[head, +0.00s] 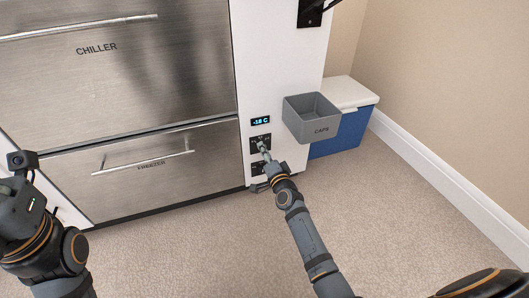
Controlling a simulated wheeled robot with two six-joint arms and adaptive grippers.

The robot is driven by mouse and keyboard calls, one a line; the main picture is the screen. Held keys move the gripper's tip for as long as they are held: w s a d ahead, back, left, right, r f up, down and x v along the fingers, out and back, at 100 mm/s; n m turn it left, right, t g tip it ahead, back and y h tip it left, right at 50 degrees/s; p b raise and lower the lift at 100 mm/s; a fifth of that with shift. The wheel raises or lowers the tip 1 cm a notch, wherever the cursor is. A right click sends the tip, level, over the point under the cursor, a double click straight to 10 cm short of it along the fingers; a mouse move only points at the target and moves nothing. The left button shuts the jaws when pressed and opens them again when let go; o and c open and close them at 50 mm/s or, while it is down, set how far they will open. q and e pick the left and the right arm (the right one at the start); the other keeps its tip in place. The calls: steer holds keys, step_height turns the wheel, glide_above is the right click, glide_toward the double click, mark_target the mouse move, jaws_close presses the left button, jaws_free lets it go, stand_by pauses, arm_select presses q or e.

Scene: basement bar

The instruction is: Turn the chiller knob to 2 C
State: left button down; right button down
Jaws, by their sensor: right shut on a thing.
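The control strip (245,100) is the white panel right of the steel drawers. Its small lit display (260,121) seems to read -1.8 C, though the sign is hard to make out. Below it is a dark knob plate (254,140) with tiny markings. My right gripper (264,151) is at this plate, shut on the chiller knob, which its fingers mostly hide. A second dark plate (254,168) sits just below, partly behind my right gripper. My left gripper (50,211) is at the left edge, far from the knob; its fingers barely show.
The chiller drawer (150,90) and freezer drawer (190,172) are closed, with bar handles. A grey caps bin (309,129) juts from the panel, right of my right gripper. A blue cooler with a white lid (345,133) stands behind it. The carpet in front is clear.

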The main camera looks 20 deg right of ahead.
steer(key=c, duration=1)
jaws_free()
steer(key=s, duration=1.2)
steer(key=shift+d, duration=0.25)
